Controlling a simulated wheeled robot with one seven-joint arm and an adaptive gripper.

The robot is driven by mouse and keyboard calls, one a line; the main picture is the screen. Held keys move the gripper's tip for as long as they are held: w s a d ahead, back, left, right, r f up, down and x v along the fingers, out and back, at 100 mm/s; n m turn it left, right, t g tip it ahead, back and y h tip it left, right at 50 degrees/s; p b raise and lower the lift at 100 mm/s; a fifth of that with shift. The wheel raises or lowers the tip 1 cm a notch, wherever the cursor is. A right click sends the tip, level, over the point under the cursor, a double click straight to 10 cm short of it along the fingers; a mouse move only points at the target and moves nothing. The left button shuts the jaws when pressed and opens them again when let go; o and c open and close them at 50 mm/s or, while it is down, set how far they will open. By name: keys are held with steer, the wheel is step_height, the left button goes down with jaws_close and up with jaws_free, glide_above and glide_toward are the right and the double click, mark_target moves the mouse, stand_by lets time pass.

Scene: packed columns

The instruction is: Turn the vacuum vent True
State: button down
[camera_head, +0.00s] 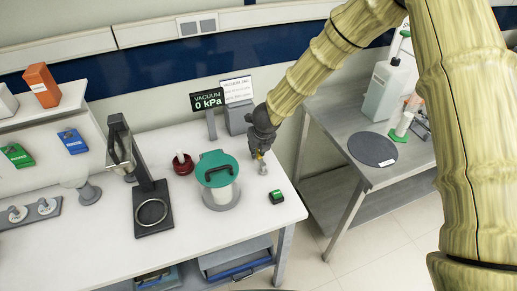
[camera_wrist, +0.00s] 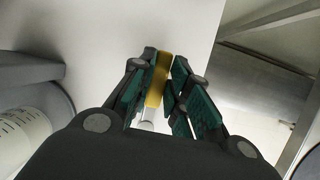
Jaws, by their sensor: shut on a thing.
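My gripper (camera_wrist: 160,98) points down with its green-padded fingers closed around a yellow handle (camera_wrist: 157,80). I take this handle to be the vacuum vent. A pale stem (camera_wrist: 147,125) shows below it in the wrist view. In the head view, my gripper (camera_head: 259,153) is at the right part of the white bench, just right of a clear vessel with a green lid (camera_head: 215,168). Only a speck of yellow shows between the fingers there. A black display (camera_head: 207,101) behind reads "VACUUM 0 kPa".
A small green-topped block (camera_head: 276,196) lies in front of my gripper on the bench (camera_head: 250,225). A red round holder (camera_head: 183,167) and a black stand (camera_head: 150,195) are to the left. A grey side table (camera_head: 345,125) with bottles stands right, across a gap.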

steer(key=c, duration=1.4)
jaws_free()
steer(key=shift+w, duration=0.1)
steer(key=shift+o, duration=0.2)
steer(key=shift+r, duration=0.1)
steer(key=v, duration=1.2)
steer(key=shift+d, duration=0.15)
